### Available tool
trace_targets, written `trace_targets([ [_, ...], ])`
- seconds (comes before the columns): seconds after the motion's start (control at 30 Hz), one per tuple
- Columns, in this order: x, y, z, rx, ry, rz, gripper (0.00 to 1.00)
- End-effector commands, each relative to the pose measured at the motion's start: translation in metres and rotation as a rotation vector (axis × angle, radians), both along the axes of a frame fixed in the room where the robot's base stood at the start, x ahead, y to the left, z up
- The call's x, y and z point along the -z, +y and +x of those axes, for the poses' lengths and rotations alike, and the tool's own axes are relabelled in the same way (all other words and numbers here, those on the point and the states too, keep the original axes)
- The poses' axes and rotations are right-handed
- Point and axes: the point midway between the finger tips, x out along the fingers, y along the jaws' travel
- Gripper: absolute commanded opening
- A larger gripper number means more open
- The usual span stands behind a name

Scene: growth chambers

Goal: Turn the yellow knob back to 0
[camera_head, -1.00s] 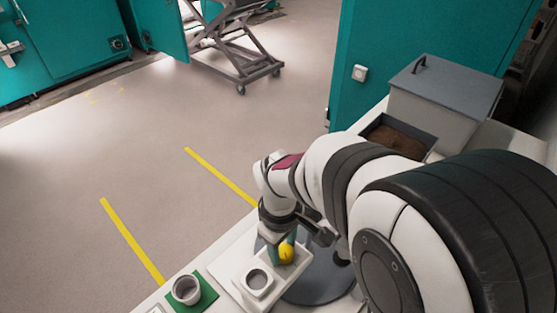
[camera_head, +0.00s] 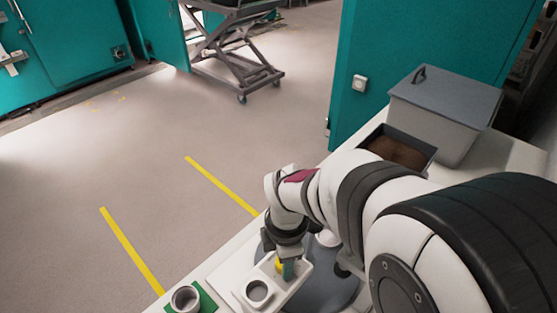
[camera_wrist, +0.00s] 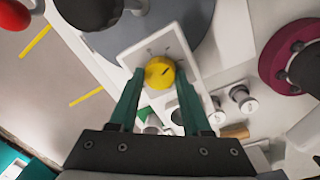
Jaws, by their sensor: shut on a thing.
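The yellow knob (camera_wrist: 160,73) sits on a white housing (camera_wrist: 133,50) with small dark marks beyond the knob in the wrist view. A short dark pointer line shows on its face; I cannot read any numbers. My gripper (camera_wrist: 159,78) has its two green fingers on either side of the knob, shut on it. The housing there (camera_head: 242,297) also has a round grey-topped socket (camera_head: 257,291) in front of the knob.
A metal cup (camera_head: 185,298) stands on a green mat (camera_head: 206,303) left of the housing. A grey lidded bin (camera_head: 440,115) and an open tray of brown material (camera_head: 398,149) stand at the back right. Open floor lies to the left.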

Motion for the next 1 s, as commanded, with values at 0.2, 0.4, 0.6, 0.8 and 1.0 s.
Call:
trace_targets([
  [0.2,-0.0002,-0.0005,-0.0002,-0.199,0.0,0.001,0.0],
  [0.4,-0.0002,-0.0007,-0.0004,-0.39,-0.001,0.001,0.0],
  [0.6,-0.0002,-0.0013,-0.0003,-0.578,-0.001,0.001,0.0],
  [0.8,-0.0002,-0.0018,-0.0004,-0.752,0.0,0.001,0.0],
  [1.0,-0.0002,-0.002,-0.0002,-0.894,-0.001,0.001,0.0],
])
